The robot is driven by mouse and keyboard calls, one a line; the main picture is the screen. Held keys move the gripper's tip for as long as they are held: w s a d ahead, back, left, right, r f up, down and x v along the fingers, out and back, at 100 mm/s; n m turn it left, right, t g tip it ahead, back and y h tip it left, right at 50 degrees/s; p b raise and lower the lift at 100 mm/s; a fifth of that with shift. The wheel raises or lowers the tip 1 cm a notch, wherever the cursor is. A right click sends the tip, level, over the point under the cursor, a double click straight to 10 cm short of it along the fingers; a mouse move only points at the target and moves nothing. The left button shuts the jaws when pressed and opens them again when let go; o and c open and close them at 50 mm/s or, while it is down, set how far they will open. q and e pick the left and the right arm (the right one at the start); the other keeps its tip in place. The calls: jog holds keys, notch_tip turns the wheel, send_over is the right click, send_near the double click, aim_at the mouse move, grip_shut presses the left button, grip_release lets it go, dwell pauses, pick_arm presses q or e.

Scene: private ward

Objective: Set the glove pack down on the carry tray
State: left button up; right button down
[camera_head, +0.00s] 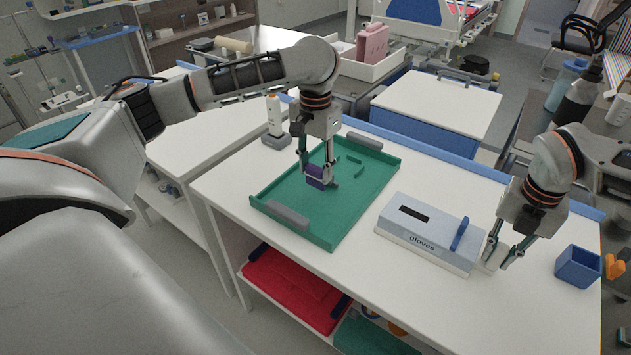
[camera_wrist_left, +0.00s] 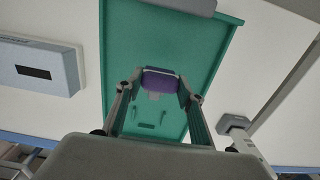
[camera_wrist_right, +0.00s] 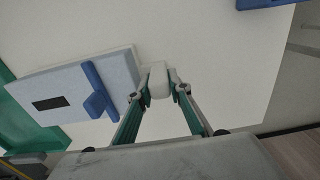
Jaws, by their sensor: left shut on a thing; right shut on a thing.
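My left gripper (camera_head: 318,172) is shut on a small purple pack (camera_head: 314,184), which I take to be the glove pack. The left wrist view shows the purple pack (camera_wrist_left: 160,83) between both fingers, with a paler part below it. It is over the green carry tray (camera_head: 290,197), inside the rim; I cannot tell whether it touches the floor. My right gripper (camera_head: 505,250) is shut on a small white block (camera_wrist_right: 158,82) beside the glove box. The glove box (camera_head: 408,232), marked "gloves", has a dark slot and a blue lever (camera_head: 460,234).
The tray has grey handles (camera_head: 289,217) and low raised ribs on its floor. A blue open cup (camera_head: 578,267) stands at the table's right end. A white bottle (camera_head: 273,115) stands behind the tray. Bare white table lies between tray and glove box.

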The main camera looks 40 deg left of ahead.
aim_at(315, 187)
pick_arm(q)
jog(key=shift+f, duration=2.1)
jog(key=shift+f, duration=0.2)
jog(key=o, duration=1.4)
jog(key=shift+c, duration=0.2)
jog(key=shift+r, duration=0.1)
notch_tip(315, 187, up, 12)
jog(key=shift+r, duration=0.15)
